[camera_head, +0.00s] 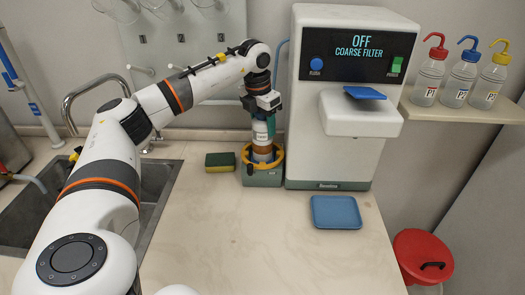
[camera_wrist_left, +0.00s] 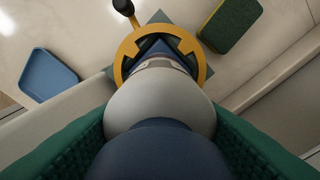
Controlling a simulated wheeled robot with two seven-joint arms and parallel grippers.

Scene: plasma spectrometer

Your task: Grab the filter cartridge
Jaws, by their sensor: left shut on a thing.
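The filter cartridge (camera_head: 261,132) stands upright in a green base with a yellow ring (camera_head: 247,155), left of the spectrometer. It has a white labelled body and a brown lower part. My left gripper (camera_head: 264,116) points down from above and is shut on the cartridge's upper part. In the left wrist view the cartridge (camera_wrist_left: 150,100) fills the middle between the green finger pads, with the yellow ring (camera_wrist_left: 204,62) around its far end. The fingers hide part of its top. My right gripper is in neither view.
The white spectrometer (camera_head: 345,160) stands just right of the cartridge, its display reading "OFF COARSE FILTER". A sponge (camera_head: 220,162) lies left of the base. A blue tray (camera_head: 336,212) lies in front of the machine. A sink (camera_head: 150,200) is at left. The middle counter is clear.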

